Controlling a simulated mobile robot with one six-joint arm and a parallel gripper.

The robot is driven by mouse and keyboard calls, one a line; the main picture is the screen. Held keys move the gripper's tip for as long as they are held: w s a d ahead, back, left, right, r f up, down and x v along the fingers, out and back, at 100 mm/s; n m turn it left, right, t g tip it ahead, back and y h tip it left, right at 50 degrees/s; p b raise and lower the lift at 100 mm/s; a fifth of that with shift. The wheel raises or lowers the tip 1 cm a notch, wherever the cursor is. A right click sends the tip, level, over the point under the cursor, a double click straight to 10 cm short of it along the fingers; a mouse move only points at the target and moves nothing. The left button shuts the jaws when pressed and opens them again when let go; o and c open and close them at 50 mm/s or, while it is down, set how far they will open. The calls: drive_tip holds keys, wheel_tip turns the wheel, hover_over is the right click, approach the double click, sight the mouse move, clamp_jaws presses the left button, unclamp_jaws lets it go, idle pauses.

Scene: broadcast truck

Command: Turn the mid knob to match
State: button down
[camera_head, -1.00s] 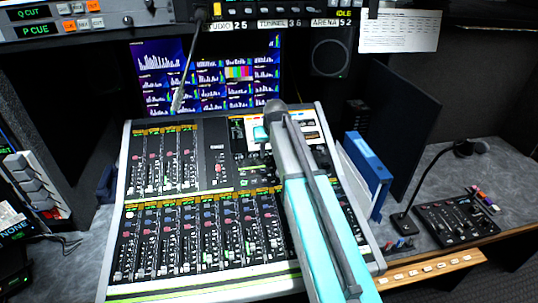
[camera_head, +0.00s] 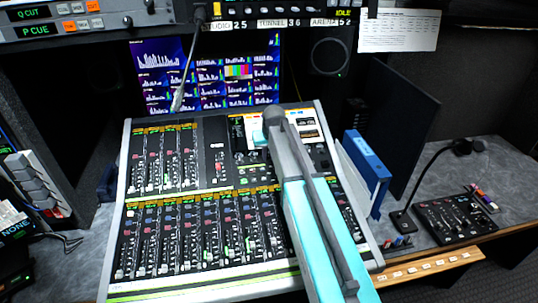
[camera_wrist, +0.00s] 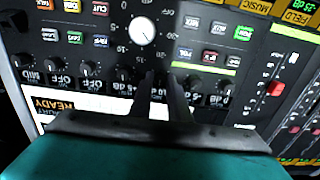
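The mixing console (camera_head: 108,270) fills the middle of the head view; my gripper (camera_head: 272,112) is over its upper right section and hides part of it. In the wrist view, a row of small dark knobs crosses the panel. The knob at the far left (camera_wrist: 28,58) has a label beside it that seems to read MID; several others read OFF or dB values. My gripper (camera_wrist: 163,78) shows as two dark fingers with a narrow gap, near the middle of this row and right of the MID label. Whether a knob is between the fingertips is hidden.
A large white dial (camera_wrist: 142,30) with a printed scale is just beyond the fingers. Lit buttons (camera_wrist: 242,33) and a red fader cap (camera_wrist: 274,89) are to its right. In the head view, a blue binder (camera_head: 367,157) and a gooseneck microphone (camera_head: 432,180) stand right of the console.

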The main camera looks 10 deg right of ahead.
drive_tip(key=shift+m, duration=0.5)
drive_tip(key=m+b, duration=0.2)
drive_tip(key=m, duration=0.3)
drive_tip(key=m+b, duration=0.1)
drive_tip(key=m, duration=0.4)
drive_tip(key=shift+d+m+b, duration=0.1)
drive_tip(key=shift+m+b, duration=0.25)
drive_tip(key=shift+m, duration=0.05)
idle(0.4)
drive_tip(key=c, duration=1.7)
unclamp_jaws()
drive_tip(key=shift+s+r, duration=0.1)
drive_tip(key=shift+r, duration=0.05)
drive_tip(key=shift+b+v, duration=1.4)
drive_tip(key=shift+v, duration=5.35)
